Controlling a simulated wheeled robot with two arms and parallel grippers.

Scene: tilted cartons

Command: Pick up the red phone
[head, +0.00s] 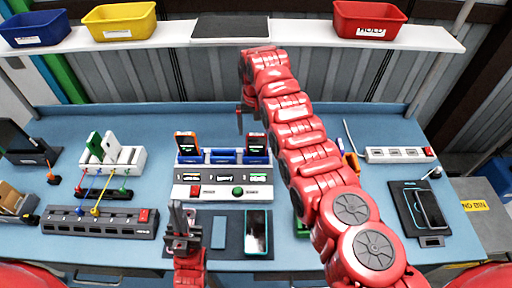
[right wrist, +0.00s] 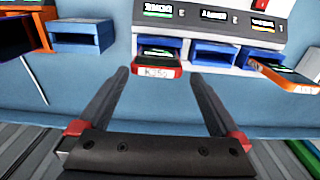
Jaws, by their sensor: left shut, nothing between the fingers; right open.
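The red phone (head: 257,143) stands tilted in the right part of a blue-slotted dock (head: 223,157) in the head view. In the right wrist view the red phone (right wrist: 158,66) sits in a blue slot, its end facing the camera. My right gripper (right wrist: 160,76) is open, its two fingers on either side of the phone's end in that picture; I cannot tell how far off it is. In the head view my right gripper (head: 240,118) hangs above and behind the dock, partly hidden by my arm. My left gripper (head: 180,216) is shut and empty in front of the dock.
An orange phone (head: 186,145) is in the dock's left part. A control panel (head: 222,190) with red and green buttons is in front. A dark phone (head: 257,232) lies on a mat. A power strip (head: 100,222) is at left. Bins stand on the shelf (head: 295,36) behind.

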